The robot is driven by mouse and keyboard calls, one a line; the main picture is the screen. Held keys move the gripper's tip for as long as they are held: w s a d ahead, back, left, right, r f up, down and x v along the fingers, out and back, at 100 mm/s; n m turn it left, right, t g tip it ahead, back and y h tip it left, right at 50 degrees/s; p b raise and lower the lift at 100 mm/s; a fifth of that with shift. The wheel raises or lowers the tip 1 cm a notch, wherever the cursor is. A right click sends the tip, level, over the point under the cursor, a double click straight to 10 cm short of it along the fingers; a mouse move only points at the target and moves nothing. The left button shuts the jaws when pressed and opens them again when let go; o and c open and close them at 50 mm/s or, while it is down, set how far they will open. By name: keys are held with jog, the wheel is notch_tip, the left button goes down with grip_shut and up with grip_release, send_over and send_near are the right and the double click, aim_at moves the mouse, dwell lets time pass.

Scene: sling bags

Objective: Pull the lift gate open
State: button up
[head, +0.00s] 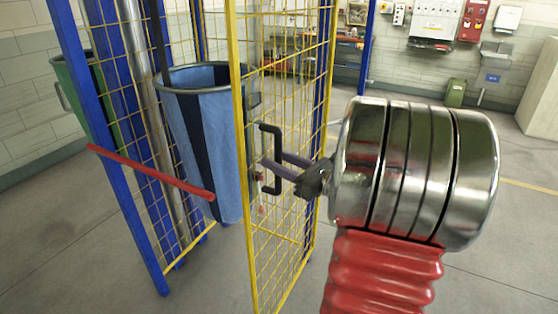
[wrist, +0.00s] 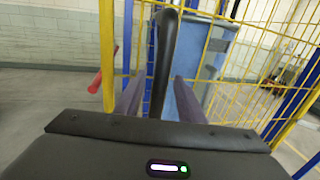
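The lift gate is a yellow-framed wire mesh panel (head: 244,200) left of centre in the head view. Its yellow edge (wrist: 107,50) also stands at left in the wrist view. A black bracket-shaped handle (head: 268,128) sticks out from the gate; it rises upright through the middle of the wrist view (wrist: 164,60). My gripper (head: 272,160) reaches the handle from the right. In the wrist view its two fingers (wrist: 159,82) are apart, one on each side of the handle, with a gap at the left finger. Contact at the right finger is unclear.
A blue sling bag (head: 205,125) hangs inside the cage behind the gate, with a green one (head: 82,95) further left. A red bar (head: 150,172) slants across the left of the cage beside a blue post (head: 105,140). Open floor lies at right.

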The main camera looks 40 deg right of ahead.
jog(key=shift+w, duration=0.2)
jog(key=shift+c, duration=0.6)
grip_shut()
jog(key=shift+d, duration=0.1)
